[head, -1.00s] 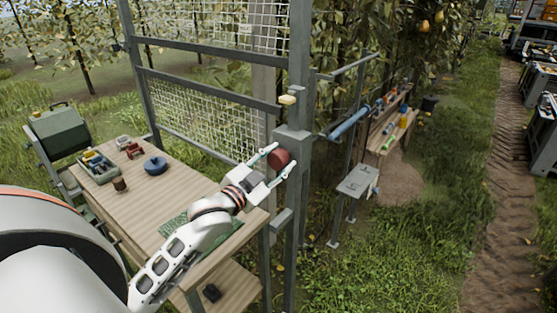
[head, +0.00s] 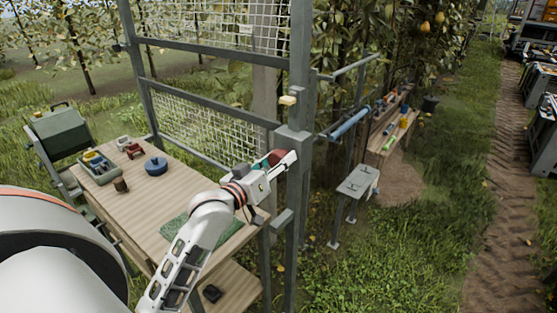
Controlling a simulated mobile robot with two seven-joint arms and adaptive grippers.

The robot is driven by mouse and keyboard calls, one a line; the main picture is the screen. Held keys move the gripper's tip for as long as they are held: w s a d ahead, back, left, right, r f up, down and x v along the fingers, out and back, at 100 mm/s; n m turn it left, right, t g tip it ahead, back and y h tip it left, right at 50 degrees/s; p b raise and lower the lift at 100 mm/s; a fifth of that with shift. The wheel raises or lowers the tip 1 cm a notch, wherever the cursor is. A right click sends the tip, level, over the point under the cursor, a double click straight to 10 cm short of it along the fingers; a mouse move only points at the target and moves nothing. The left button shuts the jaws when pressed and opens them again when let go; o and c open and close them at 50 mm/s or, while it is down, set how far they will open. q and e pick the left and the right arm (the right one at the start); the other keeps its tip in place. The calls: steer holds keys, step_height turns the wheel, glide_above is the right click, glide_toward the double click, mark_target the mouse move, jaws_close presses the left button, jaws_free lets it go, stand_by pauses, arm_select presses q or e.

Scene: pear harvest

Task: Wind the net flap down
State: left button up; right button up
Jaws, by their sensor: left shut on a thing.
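The net flap (head: 205,125) is a pale mesh panel in a grey metal frame behind the workbench. A dark red round knob (head: 272,157) sits on the box of the grey post at the frame's right side. My left gripper (head: 282,161) is shut on the red knob, and its fingers and wrist hide part of it. Whether the knob has a crank arm is hidden. A small yellowish block (head: 288,100) sticks out from the post above. My right gripper is not in view.
The wooden workbench (head: 190,190) holds a grey tray (head: 98,172), a blue round item (head: 155,166), a red item (head: 135,150) and a green mat (head: 178,229). Right of the post stand a small grey stand (head: 357,182) and a bench with tools (head: 380,150). Grass lies beyond.

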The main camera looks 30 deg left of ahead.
arm_select(q)
steer(key=n, duration=0.4)
steer(key=shift+f+n, duration=0.1)
steer(key=shift+n, duration=0.2)
steer(key=n, duration=0.3)
steer(key=shift+n, duration=0.3)
steer(key=n, duration=0.3)
steer(key=shift+a+g+h, duration=0.1)
steer(key=shift+g+h, duration=0.2)
steer(key=shift+f+n, duration=0.1)
steer(key=shift+n, duration=1.8)
steer(key=o, duration=1.1)
steer(key=shift+o, duration=0.2)
